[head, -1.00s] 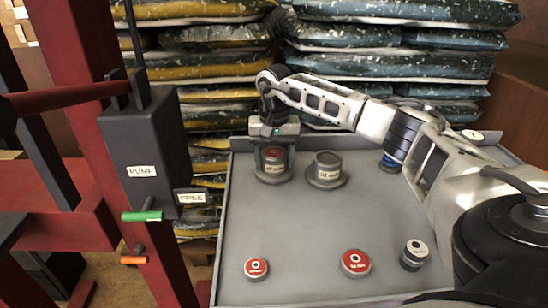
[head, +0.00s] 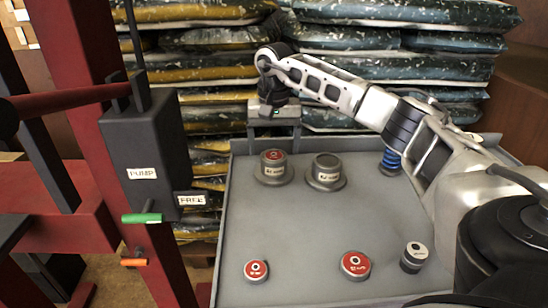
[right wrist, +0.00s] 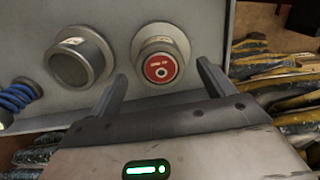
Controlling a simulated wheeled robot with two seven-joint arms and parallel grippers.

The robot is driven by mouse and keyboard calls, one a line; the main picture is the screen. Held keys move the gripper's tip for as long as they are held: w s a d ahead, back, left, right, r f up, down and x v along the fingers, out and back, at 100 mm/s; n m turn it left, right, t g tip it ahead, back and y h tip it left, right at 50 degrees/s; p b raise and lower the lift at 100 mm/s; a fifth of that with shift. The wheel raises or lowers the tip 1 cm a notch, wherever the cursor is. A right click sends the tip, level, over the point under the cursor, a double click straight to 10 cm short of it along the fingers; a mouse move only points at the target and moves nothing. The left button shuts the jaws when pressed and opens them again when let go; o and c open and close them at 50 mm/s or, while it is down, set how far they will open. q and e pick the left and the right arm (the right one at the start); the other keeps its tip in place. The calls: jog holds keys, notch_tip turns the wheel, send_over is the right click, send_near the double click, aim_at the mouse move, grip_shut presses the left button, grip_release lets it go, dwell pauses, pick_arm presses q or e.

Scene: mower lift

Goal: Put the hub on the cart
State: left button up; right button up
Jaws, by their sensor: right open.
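The grey cart top (head: 300,225) carries two flanged, hub-like cylinders at its far edge. One hub (head: 273,168) has a red top and stands upright; the other (head: 326,173) has a grey top. I cannot read their labels clearly. My right gripper (head: 274,112) is open and empty, above and behind the red-topped hub. In the right wrist view the open fingers (right wrist: 161,72) point toward the red-topped hub (right wrist: 161,58), which lies between them in the picture, apart from both. The grey-topped hub (right wrist: 78,58) is beside it. My left gripper is not in view.
Two red-topped discs (head: 355,265) and a small grey cylinder (head: 414,257) stand near the cart's front. A blue spring (head: 390,162) is at its far right. A red frame with a black PUMP box (head: 145,150) stands left. Stacked bags (head: 400,65) fill the back.

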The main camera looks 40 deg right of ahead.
notch_tip(320, 180, up, 7)
jog(key=shift+r, duration=0.15)
dwell(0.6)
